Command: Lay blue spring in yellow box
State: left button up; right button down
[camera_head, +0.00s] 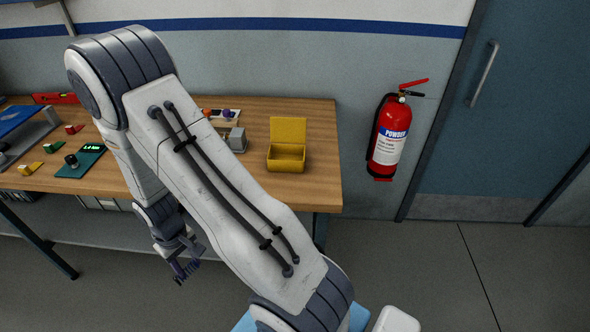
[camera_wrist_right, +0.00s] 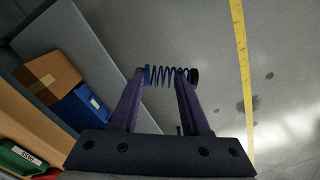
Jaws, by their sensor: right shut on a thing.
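The blue spring (camera_wrist_right: 166,76) is in the right wrist view, clamped lengthwise between my two purple fingertips, with a dark cap at its right end. My right gripper (camera_head: 187,271) is shut on it and hangs in front of the workbench, below the tabletop, in the head view. The spring is too small to make out there. The yellow box (camera_head: 287,158) stands on the right part of the tabletop with its lid raised at the back, up and to the right of my right gripper. My left gripper is not in view.
The wooden workbench (camera_head: 319,150) carries a grey block (camera_head: 236,139), a green device (camera_head: 80,161) and several small coloured parts. A red fire extinguisher (camera_head: 389,137) hangs on the wall to the right. In the right wrist view, a cardboard box (camera_wrist_right: 48,72) and blue bin (camera_wrist_right: 84,107) sit at left.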

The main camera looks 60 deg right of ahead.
aim_at(287, 158)
jog(key=k, duration=0.65)
jog(key=z, duration=1.35)
jog(key=i, duration=0.2)
jog(key=u, duration=0.1)
